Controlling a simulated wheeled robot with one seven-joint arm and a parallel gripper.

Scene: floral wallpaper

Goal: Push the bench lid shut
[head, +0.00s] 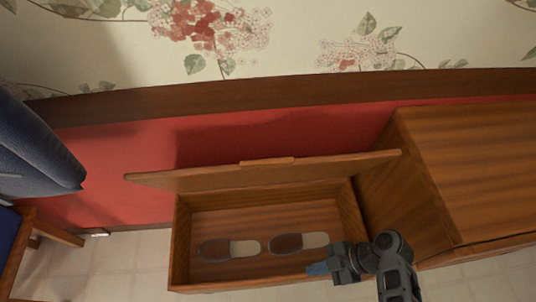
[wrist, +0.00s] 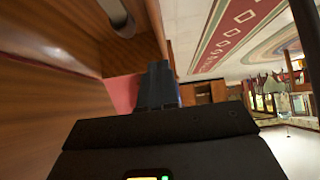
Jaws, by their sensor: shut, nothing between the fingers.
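The wooden bench (head: 180,250) stands open against the red wall. Its lid (head: 220,178) is raised at the back, standing steeply, with a small lighter strip (head: 267,161) on its upper edge. Two slippers, a left one (head: 214,250) and a right one (head: 287,243), lie on the bench floor. My gripper (head: 318,269) is over the front right part of the box, in front of the right slipper and apart from the lid. In the wrist view its fingers (wrist: 160,85) are together and hold nothing.
A wooden cabinet (head: 475,165) stands close on the right of the bench. A dark blue chair (head: 35,150) is at the left. Pale tiled floor (head: 120,265) lies free between chair and bench. The wrist view shows a patterned rug (wrist: 235,35).

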